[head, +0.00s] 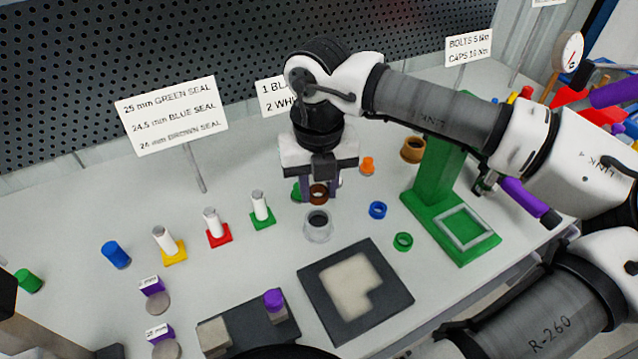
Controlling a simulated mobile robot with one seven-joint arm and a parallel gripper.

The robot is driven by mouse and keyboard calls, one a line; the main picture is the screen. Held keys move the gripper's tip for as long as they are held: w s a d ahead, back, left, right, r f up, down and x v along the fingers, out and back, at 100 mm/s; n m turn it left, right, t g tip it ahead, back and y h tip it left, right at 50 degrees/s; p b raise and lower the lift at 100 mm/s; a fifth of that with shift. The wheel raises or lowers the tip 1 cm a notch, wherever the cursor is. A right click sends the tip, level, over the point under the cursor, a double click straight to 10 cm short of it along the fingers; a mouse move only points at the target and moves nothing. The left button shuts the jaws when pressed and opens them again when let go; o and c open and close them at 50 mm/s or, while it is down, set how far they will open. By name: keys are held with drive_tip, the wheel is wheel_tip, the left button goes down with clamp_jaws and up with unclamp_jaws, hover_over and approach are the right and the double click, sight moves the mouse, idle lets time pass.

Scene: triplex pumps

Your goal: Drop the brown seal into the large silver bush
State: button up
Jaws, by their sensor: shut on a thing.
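A blue ring (377,210), a green ring (403,241) and an orange part (367,165) lie to the right. A green stand (450,225) rises further right. White pins on coloured bases (218,236) stand left. A dark tray (312,288) lies in front.

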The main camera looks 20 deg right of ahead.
drive_tip(key=shift+f+b, duration=0.2)
drive_tip(key=shift+b, duration=0.35)
wheel_tip(320, 180, down, 5)
drive_tip(key=b, duration=0.6)
drive_tip(key=shift+f, duration=0.3)
drive_tip(key=shift+b, duration=0.7)
idle(0.7)
idle(0.3)
drive_tip(key=o, duration=1)
drive_tip(key=shift+o, duration=0.2)
wheel_tip(320, 180, up, 14)
drive_tip(key=p, duration=0.8)
drive_tip(key=shift+f, duration=0.15)
